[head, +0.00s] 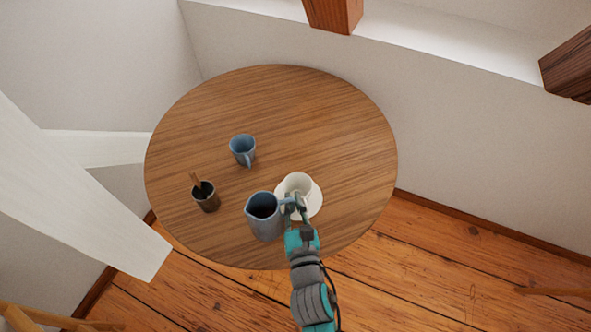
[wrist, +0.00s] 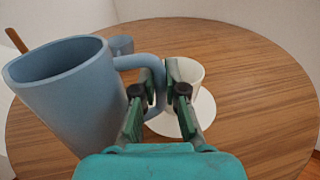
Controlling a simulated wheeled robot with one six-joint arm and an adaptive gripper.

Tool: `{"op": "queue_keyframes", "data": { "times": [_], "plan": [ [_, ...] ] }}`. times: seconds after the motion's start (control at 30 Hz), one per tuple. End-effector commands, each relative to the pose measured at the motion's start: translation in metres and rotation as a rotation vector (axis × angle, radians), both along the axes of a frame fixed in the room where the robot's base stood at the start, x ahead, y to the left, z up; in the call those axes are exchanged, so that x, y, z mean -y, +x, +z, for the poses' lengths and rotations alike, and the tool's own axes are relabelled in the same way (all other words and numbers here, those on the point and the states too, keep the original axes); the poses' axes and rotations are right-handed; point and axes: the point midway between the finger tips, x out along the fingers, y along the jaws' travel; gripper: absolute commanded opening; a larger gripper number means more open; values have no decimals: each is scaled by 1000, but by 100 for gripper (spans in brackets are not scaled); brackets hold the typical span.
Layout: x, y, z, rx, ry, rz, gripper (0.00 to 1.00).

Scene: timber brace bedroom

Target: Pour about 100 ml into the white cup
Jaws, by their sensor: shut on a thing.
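A blue-grey jug (head: 263,217) is near the front of the round wooden table, left of the white cup. My gripper (head: 290,203) is shut on the jug's handle. In the wrist view, the jug (wrist: 70,95) fills the left side, and my gripper's fingers (wrist: 160,92) close around its handle. The jug looks about upright; I cannot tell whether it touches the table. Its contents are not clear. The white cup (head: 297,183) stands on a white saucer (head: 316,203), just right of the jug. The cup (wrist: 185,72) is partly hidden behind my fingers in the wrist view.
A blue mug (head: 242,149) stands farther back on the table (head: 340,120). A dark cup (head: 206,198) with a wooden stick (head: 195,180) stands left of the jug. The table's back and right are clear. A white sloping beam (head: 90,195) is at the left.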

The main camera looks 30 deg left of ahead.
Motion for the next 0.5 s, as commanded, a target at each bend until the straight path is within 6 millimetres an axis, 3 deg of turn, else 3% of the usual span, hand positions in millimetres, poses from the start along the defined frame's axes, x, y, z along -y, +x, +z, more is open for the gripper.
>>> {"op": "queue_keyframes", "data": {
  "times": [0.5],
  "plan": [
    [2,2,0,-32,11,-2,0]
  ]
}}
